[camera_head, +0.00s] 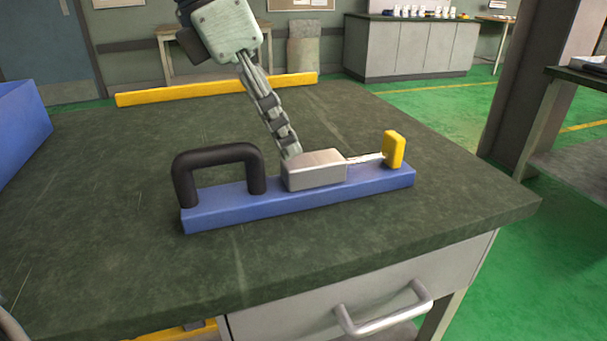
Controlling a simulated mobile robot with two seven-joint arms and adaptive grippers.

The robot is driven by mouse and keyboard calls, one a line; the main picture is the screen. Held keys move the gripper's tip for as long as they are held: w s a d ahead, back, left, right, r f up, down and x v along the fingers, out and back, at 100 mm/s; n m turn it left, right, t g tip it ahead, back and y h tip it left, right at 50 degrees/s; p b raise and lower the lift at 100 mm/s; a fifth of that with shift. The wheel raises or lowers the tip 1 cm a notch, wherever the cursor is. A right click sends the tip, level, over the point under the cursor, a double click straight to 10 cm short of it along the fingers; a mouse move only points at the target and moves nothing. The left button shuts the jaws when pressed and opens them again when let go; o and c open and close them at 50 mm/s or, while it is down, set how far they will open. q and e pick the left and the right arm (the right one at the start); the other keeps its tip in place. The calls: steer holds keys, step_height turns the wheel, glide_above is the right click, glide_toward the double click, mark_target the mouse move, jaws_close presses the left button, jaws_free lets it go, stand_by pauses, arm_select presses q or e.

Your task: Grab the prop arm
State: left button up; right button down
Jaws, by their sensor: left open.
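The prop arm appears to be the grey jointed arm (267,105) that rises from behind the metal block and leans up and left. It carries a pale grey-green, bolted head (226,30), partly cut off by the top edge. Below is a long blue base (300,203) with a black handle (217,155) at its left end, a metal block (314,171) in the middle and a yellow tab (393,149) at the right. Of my left gripper (8,326), only a grey sliver shows at the lower left edge, apart from the prop arm. My right gripper is not in view.
The dark green worktop (100,185) is mostly clear around the blue base. A blue bin (18,125) stands at the left edge. A yellow bar (215,89) lies along the back. A drawer handle (385,315) sticks out at the front.

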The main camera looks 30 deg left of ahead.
mark_target(297, 162)
arm_select(q)
steer(key=x, duration=0.5)
steer(key=shift+d+f, duration=0.15)
steer(key=shift+f, duration=0.2)
steer(key=shift+w+f, duration=0.15)
steer(key=shift+f, duration=0.1)
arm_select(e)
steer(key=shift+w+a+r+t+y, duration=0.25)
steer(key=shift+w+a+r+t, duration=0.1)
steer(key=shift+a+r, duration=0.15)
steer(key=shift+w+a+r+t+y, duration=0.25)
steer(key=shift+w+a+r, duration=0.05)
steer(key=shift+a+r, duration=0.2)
arm_select(q)
steer(key=shift+c, duration=0.5)
jaws_close()
steer(key=shift+d+r, duration=0.1)
